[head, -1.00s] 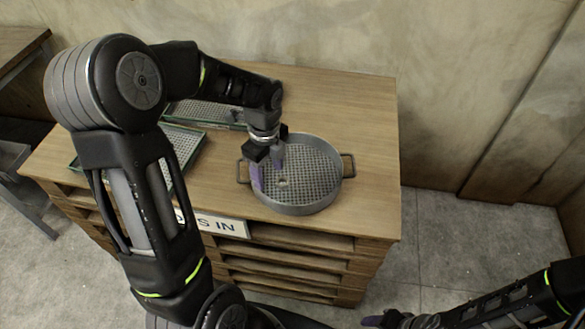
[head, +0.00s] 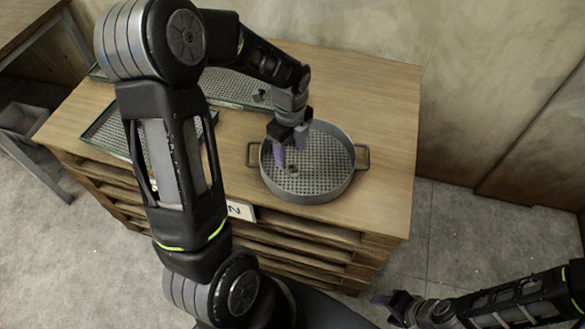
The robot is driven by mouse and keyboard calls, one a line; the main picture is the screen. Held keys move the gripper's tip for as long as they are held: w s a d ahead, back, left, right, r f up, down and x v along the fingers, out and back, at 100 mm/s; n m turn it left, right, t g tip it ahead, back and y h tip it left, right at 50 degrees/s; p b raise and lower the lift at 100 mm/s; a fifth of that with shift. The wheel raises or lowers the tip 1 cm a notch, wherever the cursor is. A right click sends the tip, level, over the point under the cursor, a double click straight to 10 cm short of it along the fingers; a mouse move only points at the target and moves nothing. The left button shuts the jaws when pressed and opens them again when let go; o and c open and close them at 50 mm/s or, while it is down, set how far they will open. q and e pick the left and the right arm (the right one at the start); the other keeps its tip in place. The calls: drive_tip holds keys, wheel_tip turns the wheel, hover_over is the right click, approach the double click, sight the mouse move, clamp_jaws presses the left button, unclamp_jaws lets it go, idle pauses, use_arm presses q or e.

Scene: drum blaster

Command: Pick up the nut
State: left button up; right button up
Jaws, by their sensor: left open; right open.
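A small grey nut (head: 293,169) lies on the mesh floor of a round grey basket (head: 347,187) with two side handles. My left gripper (head: 289,160) points down into the basket from above, its purple fingertips apart. The fingertips are close to the nut, at its upper left and upper right; I cannot tell their exact height above it. My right gripper (head: 384,307) is low at the right, away from the table, open and empty.
The basket stands on a wooden table (head: 390,130) with slatted shelves below. Green-rimmed mesh trays (head: 105,130) lie at the left and back (head: 235,85), partly hidden by my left arm. A dark small object (head: 262,96) lies on the back tray. The table's right side is clear.

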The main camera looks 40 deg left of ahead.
sight(290, 166)
use_arm(q)
drive_tip(key=shift+s+f, duration=0.15)
drive_tip(key=shift+f, duration=0.35)
wheel_tip(290, 166, down, 4)
drive_tip(key=shift+f+p, duration=0.1)
drive_tip(key=shift+p, duration=0.35)
clamp_jaws()
idle(0.6)
